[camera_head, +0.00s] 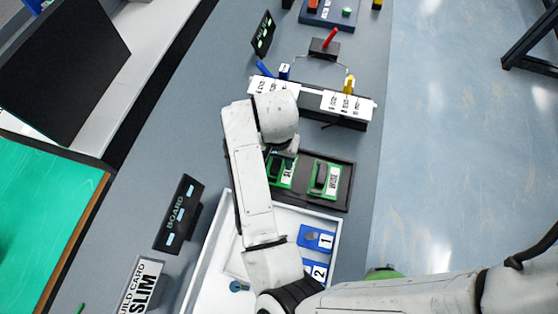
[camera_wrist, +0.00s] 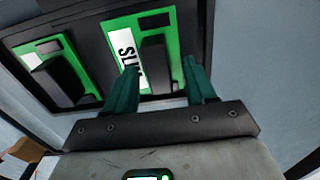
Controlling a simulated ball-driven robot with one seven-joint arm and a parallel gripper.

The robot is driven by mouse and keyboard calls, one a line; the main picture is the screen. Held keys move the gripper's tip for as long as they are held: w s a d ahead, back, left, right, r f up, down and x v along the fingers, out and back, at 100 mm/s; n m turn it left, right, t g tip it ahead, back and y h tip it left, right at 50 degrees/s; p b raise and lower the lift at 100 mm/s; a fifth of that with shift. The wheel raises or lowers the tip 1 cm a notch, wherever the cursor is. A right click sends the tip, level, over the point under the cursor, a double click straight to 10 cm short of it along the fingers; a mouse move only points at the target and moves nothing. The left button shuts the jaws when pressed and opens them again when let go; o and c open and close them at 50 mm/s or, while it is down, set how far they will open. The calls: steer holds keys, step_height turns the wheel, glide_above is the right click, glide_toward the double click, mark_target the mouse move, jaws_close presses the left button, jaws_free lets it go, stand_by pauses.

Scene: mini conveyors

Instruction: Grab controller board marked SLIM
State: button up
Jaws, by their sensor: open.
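The green SLIM board (camera_head: 288,174) lies in the left bay of a black tray (camera_head: 345,196), partly hidden by my arm in the head view. In the wrist view the SLIM board (camera_wrist: 177,62) shows a white label and a raised black block. My gripper (camera_wrist: 160,68) is open, with one teal finger on each side of the block. I cannot tell whether the fingers touch the board. The fingertips are hidden in the head view. A second green board (camera_head: 325,180) with a black block lies in the right bay; it shows at left in the wrist view (camera_wrist: 55,78).
A white tray (camera_head: 212,240) below holds blue cards marked 1 and 2 (camera_head: 316,238). A build card reading SLIM (camera_head: 143,286) and a BOARD sign (camera_head: 178,215) stand at left. A rack with white labels (camera_head: 345,104) stands just beyond the black tray.

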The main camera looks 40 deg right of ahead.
steer(key=shift+c, duration=0.2)
jaws_close()
steer(key=shift+r, duration=0.15)
